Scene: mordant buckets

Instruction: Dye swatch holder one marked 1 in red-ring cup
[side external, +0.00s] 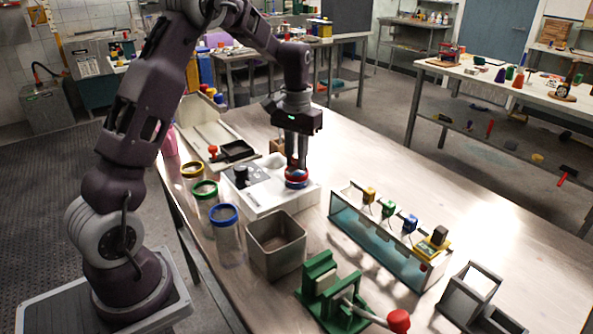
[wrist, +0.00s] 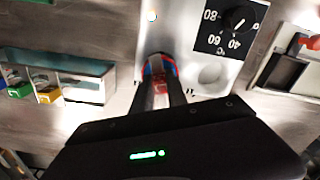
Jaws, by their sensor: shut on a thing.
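The red-ring cup (side external: 297,183) sits at the front right of the white heating unit (side external: 268,201), with red and blue showing around its rim. In the wrist view its rim (wrist: 149,70) shows around my fingertips. My gripper (side external: 297,165) points straight down over the cup, its fingertips at the mouth. It is shut on a small red piece, seen between the fingers (wrist: 160,88) in the wrist view, which looks like the swatch holder. No number 1 is readable, and its lower part is hidden in the cup.
A glass tank (side external: 375,245) with yellow (side external: 369,194), green (side external: 388,208) and blue (side external: 410,221) holders stands to the right. A green clamp (side external: 327,290) is nearest.

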